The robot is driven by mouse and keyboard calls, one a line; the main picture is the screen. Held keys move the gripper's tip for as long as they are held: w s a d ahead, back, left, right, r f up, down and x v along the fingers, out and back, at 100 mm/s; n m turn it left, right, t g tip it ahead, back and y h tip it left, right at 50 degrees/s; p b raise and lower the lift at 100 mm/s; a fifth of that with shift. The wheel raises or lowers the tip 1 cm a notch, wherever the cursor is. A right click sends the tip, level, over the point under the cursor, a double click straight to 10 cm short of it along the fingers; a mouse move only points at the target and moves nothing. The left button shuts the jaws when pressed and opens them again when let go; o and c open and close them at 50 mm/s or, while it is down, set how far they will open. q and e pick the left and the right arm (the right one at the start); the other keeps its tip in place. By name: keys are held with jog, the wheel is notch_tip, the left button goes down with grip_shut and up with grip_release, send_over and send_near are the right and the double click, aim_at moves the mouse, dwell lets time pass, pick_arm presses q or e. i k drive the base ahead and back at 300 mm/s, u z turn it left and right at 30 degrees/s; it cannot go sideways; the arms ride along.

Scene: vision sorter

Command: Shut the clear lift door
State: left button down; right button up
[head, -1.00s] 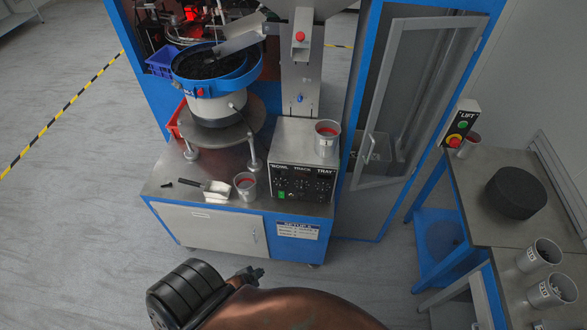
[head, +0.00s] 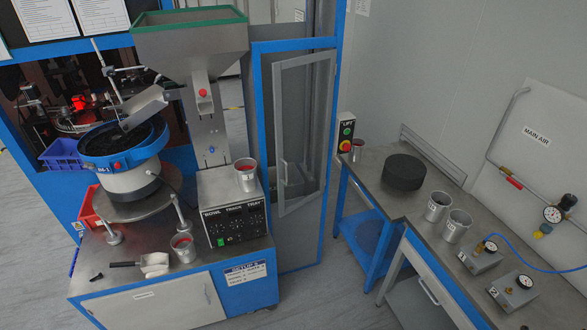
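The clear lift door (head: 304,125) has a grey frame around a see-through panel. It stands in the blue-framed cabinet opening right of the hopper column. Its handle (head: 284,172) is on the left edge. That edge appears swung out towards me, with a gap beside the blue left post (head: 262,120), so the door looks ajar. The hinge side appears to be on the right. Neither of my grippers shows in the head view.
A steel bench (head: 100,265) with the feeder bowl (head: 122,145), a control box (head: 232,210) and cups stands left of the door. On the right are a LIFT button box (head: 346,132) and a side table (head: 385,200) with a black disc (head: 403,172). Grey floor lies between.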

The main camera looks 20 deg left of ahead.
aim_at(331, 54)
jog(key=z, duration=0.5)
jog(key=i, duration=1.2)
jog(key=u, duration=0.7)
